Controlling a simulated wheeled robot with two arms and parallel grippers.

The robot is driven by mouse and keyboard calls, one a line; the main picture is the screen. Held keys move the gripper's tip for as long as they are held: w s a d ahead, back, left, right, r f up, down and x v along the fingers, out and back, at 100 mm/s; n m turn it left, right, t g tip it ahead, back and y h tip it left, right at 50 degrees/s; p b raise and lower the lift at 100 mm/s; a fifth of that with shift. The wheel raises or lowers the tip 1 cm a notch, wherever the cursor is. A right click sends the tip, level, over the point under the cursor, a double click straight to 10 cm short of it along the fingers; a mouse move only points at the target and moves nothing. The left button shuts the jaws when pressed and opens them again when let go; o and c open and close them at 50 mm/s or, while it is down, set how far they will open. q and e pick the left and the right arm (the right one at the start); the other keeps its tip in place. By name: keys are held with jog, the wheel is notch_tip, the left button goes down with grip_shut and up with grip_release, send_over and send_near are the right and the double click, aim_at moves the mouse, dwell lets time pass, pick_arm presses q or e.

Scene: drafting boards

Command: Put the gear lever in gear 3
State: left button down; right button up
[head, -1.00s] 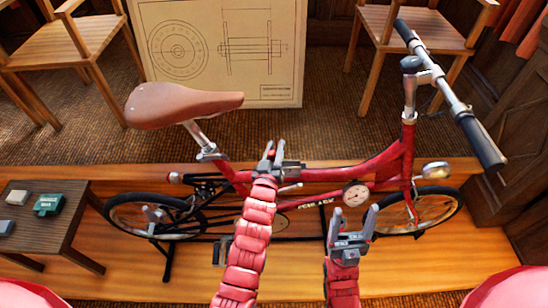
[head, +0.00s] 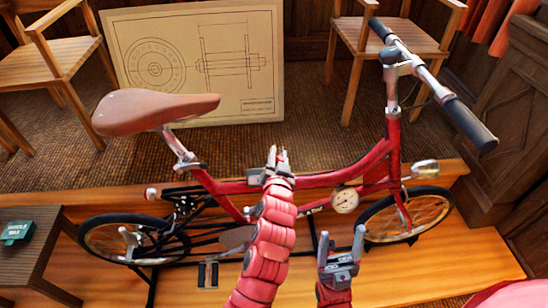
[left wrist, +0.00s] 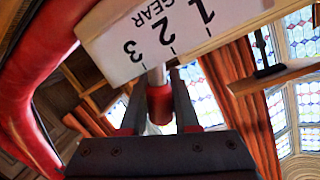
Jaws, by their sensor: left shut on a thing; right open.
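The gear lever (left wrist: 159,100) has a thin metal stem and a red grip. In the left wrist view it stands between the two fingers of my left gripper (left wrist: 155,118), which is shut on it. Its stem meets the white gear plate (left wrist: 160,35) between the 3 and 2 marks, nearer the 3. In the head view my left gripper (head: 278,158) is at the red frame tube of the bicycle (head: 350,175) and hides the lever. My right gripper (head: 343,242) is open and empty in front of the bicycle's lower frame.
A round dial (head: 345,200) sits on the bicycle near my right gripper. A drawing board (head: 200,110) and chairs stand behind. The wooden platform (head: 440,265) is clear at the front right.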

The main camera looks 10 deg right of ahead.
pick_arm(q)
jog(key=shift+d+f, duration=0.15)
jog(key=shift+d, duration=0.05)
dwell(0.5)
jog(key=c, duration=0.7)
grip_release()
jog(key=shift+o, duration=0.2)
jog(key=v, duration=1.7)
jog(key=shift+s, duration=0.2)
jog(key=shift+d, duration=0.1)
